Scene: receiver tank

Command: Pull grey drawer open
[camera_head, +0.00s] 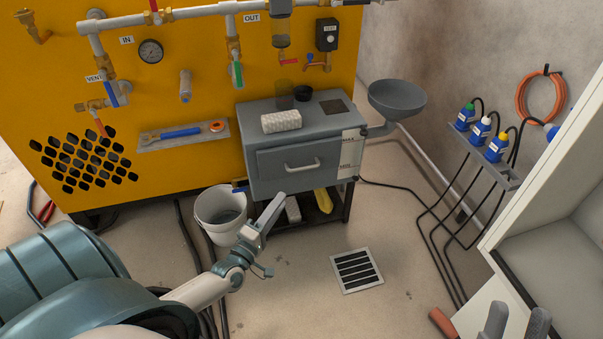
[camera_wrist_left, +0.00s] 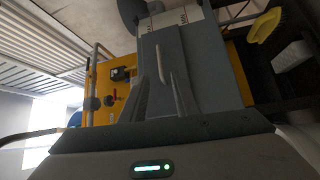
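The grey drawer (camera_head: 280,160) is shut in the grey cabinet (camera_head: 262,117), its front flush with the cabinet. Its pale bar handle (camera_head: 303,166) is on the front; in the left wrist view the handle (camera_wrist_left: 163,64) shows beyond my fingers, with the drawer front (camera_wrist_left: 200,65) behind. My left gripper (camera_head: 278,208) is below and to the left of the handle, apart from it. In the left wrist view its two fingers (camera_wrist_left: 157,82) are spread, with nothing between them. My right gripper (camera_head: 516,318) shows only its two spread fingertips at the bottom right edge, empty.
A white bucket (camera_head: 221,213) stands left of the cabinet, near my left forearm. Floor around the drain grate (camera_head: 357,270) is clear.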

